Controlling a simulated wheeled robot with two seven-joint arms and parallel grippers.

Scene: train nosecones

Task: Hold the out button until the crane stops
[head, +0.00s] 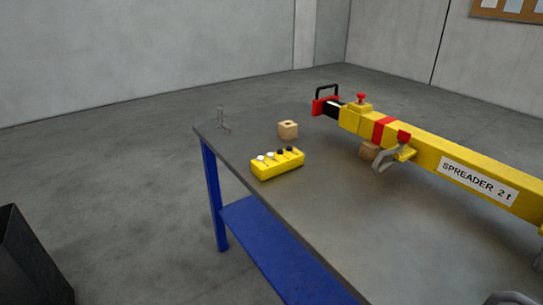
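A yellow button box (278,165) lies on the grey table top near its left edge. It carries a row of small buttons, white ones (265,157) at the left and black ones (284,149) at the right. Their labels are too small to read, so I cannot tell which is the out button. No button visibly has anything touching it. The crane itself cannot be made out in this view. Neither of my grippers is in view.
A long yellow spreader beam (435,158) marked "SPREADER 2 t" spans the table's right side, with a grey hook (388,160) and wooden blocks beneath. A dark bin (28,262) stands lower left.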

